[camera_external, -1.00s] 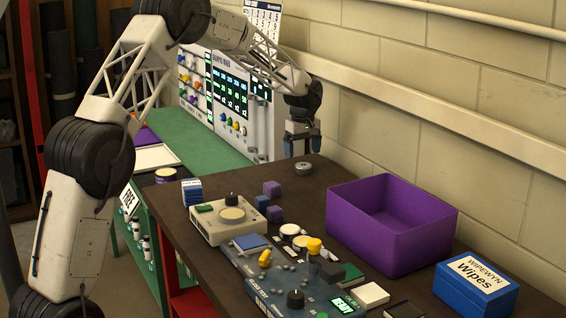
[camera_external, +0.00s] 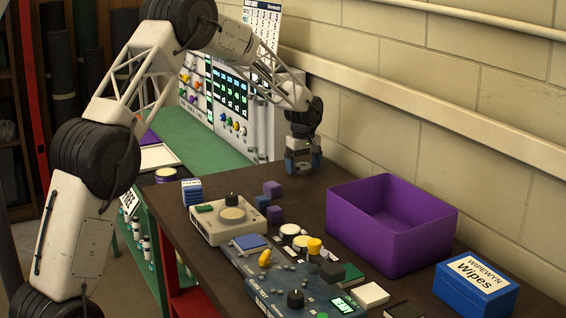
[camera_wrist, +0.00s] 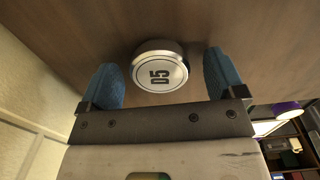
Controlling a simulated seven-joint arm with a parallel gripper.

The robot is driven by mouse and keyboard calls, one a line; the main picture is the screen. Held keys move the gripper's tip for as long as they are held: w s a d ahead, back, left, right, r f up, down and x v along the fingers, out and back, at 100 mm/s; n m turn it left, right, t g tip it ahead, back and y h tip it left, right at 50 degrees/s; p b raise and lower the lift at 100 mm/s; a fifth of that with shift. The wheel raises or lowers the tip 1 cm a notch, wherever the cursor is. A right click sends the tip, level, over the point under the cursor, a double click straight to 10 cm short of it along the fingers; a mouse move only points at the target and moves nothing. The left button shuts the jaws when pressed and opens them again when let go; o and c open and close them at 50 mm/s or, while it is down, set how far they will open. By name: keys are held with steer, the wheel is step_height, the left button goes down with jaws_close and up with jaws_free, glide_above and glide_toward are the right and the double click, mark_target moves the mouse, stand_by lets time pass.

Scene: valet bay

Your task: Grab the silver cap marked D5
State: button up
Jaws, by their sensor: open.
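The silver cap marked D5 (camera_wrist: 160,66) lies on the dark table, its label facing the wrist camera. It sits between the two blue fingers of my gripper (camera_wrist: 164,80), slightly beyond their tips, with a gap on each side. My gripper is open and empty. In the external view my gripper (camera_external: 303,165) points down at the far end of the table near the wall, and the cap there is hidden behind or under it.
A purple bin (camera_external: 390,240) stands by the wall, with a blue wipes box (camera_external: 475,284) in front of it. Purple and blue cubes (camera_external: 272,188), a beige device (camera_external: 228,222) and a blue control panel (camera_external: 285,285) fill the nearer table. The table around my gripper is clear.

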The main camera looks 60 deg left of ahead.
mark_target(303, 165)
steer(key=c, duration=1)
steer(key=shift+r, duration=0.1)
steer(key=shift+r, duration=4.9)
